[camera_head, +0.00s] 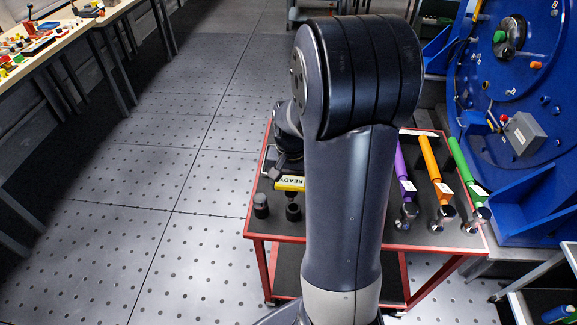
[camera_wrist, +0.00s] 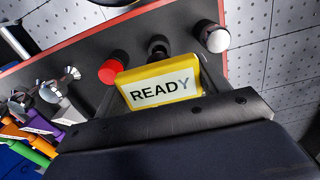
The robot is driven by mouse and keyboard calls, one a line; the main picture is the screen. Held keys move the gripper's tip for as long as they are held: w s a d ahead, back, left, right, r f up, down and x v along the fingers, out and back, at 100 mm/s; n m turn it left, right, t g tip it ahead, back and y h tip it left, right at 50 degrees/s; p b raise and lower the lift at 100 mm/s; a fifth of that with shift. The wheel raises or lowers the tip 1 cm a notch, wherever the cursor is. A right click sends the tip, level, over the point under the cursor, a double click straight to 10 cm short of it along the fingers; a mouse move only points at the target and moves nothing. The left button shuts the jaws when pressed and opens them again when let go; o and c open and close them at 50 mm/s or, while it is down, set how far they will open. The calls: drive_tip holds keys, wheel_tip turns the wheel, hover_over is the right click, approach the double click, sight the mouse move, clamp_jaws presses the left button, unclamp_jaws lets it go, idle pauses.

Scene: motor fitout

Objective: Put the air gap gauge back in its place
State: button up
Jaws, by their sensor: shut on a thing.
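A yellow block with a white READY face (camera_wrist: 160,88), which I take to be the air gap gauge, is between the fingers of my gripper (camera_wrist: 160,92) in the wrist view. The fingers are shut on it, one at each side. In the head view the yellow READY block (camera_head: 290,184) is over the left part of the red-edged cart (camera_head: 262,238). My arm hides much of the cart there. I cannot tell whether the block touches the cart top. No marked place for the gauge can be made out.
A red knob-like piece (camera_wrist: 112,70), a dark one (camera_wrist: 158,46) and a silver-topped one (camera_wrist: 212,37) stand close beyond the block. Purple (camera_head: 404,172), orange (camera_head: 432,166) and green (camera_head: 462,168) handled tools lie at the cart's right. A blue machine (camera_head: 480,100) stands behind.

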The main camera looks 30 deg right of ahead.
sight(294, 190)
drive_tip(key=shift+w+d+r, duration=0.3)
drive_tip(key=shift+d+r, duration=0.2)
drive_tip(key=shift+d, duration=0.1)
drive_tip(key=shift+r, duration=0.15)
drive_tip(key=shift+r, duration=0.15)
drive_tip(key=shift+f+b, duration=2.05)
drive_tip(key=shift+f, duration=0.95)
drive_tip(key=shift+f+b, duration=1.35)
drive_tip(key=shift+f, duration=0.5)
drive_tip(key=o, duration=1.4)
drive_tip(key=shift+r, duration=0.15)
